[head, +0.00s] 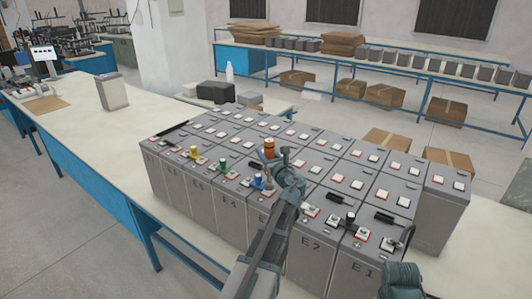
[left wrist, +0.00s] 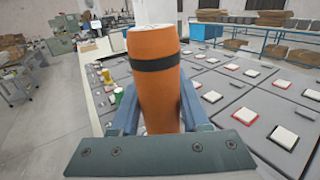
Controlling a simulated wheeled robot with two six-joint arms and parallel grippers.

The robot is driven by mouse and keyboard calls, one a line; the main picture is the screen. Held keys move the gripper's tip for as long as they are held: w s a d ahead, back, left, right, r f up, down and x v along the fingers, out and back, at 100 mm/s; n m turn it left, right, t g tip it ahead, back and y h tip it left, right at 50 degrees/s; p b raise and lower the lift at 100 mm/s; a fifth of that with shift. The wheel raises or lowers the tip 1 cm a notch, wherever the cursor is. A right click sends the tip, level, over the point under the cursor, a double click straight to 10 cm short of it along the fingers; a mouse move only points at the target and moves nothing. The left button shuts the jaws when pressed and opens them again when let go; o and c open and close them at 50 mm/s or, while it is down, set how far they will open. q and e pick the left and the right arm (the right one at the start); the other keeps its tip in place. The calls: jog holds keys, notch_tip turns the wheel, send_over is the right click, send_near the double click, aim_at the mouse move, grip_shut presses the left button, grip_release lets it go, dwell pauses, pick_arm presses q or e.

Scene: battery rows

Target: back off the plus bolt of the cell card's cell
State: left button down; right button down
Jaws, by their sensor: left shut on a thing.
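My left gripper (head: 271,160) is shut on an upright orange cylinder (head: 269,147) with a black band, held above the battery block. In the left wrist view the orange cylinder (left wrist: 158,90) stands between the two fingers; its lower end is hidden. The grey battery cells (head: 312,252) stand in rows, with front labels such as E1 and E2. Their tops carry white square terminals, some edged in red (head: 361,235). Individual bolts are too small to make out. A white panel (head: 44,53) stands on the far left bench; its marks are unreadable.
Yellow (head: 193,153), green (head: 222,167) and blue (head: 257,182) caps stand on the front cells. Black pieces (head: 382,216) lie on cells at right. A lone grey cell (head: 112,92) stands on the bench (head: 75,118), which has free room around it.

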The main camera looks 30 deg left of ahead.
notch_tip(320, 180, up, 5)
jog(key=p, duration=0.4)
jog(key=shift+p, duration=0.4)
jog(key=shift+f, duration=0.1)
dwell(0.3)
